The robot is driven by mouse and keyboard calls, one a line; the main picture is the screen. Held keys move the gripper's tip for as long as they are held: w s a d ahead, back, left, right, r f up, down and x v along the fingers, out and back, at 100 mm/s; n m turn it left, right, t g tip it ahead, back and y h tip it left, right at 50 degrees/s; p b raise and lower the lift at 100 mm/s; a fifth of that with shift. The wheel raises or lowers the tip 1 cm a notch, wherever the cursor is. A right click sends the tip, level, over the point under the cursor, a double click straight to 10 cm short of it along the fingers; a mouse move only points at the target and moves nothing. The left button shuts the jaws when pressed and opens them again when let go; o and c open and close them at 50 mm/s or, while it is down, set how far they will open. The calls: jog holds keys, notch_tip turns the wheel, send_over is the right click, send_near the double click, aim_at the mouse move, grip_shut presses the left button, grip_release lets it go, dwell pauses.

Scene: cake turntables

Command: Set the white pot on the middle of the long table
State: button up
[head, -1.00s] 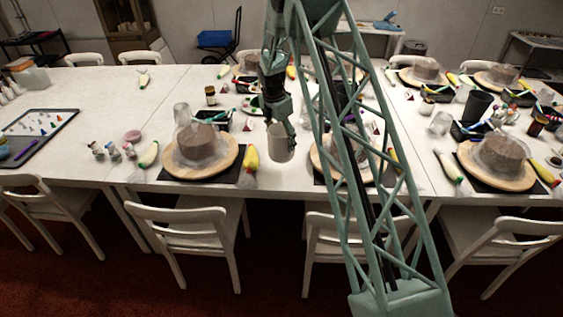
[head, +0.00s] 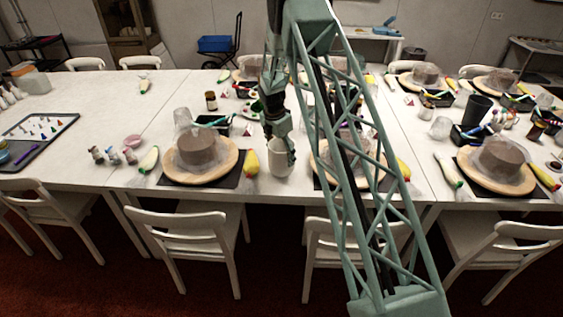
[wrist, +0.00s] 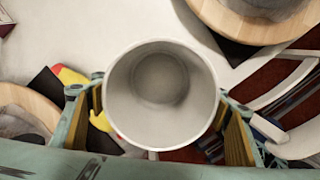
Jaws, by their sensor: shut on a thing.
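The white pot (head: 281,160) is upright below my gripper (head: 277,132) in the head view, over the near part of the long table (head: 120,95). In the wrist view I look down into the open, empty pot (wrist: 160,82), with a finger of my gripper (wrist: 160,130) on each side. My gripper is shut on the pot. I cannot tell whether its base touches the table.
A turntable (head: 228,170) with a grey-brown cake stands left of the pot, with a yellow piping bag (head: 250,163) between. Another turntable (head: 322,172) is on the right, partly behind my arm. White chairs (head: 190,225) line the near edge. The table left of centre is clearer.

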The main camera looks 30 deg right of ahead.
jog(key=shift+f, duration=1.65)
jog(key=shift+f, duration=0.15)
jog(key=o, duration=1.2)
jog(key=shift+r, duration=0.2)
jog(key=shift+s+a+r, duration=0.1)
jog(key=shift+a+r, duration=0.2)
jog(key=shift+r, duration=1.65)
jog(key=shift+s+a+r, duration=0.1)
jog(key=shift+a+r, duration=0.2)
jog(key=shift+r, duration=1.65)
jog(key=shift+a+r, duration=0.3)
jog(key=shift+r, duration=1.65)
jog(key=shift+r, duration=0.1)
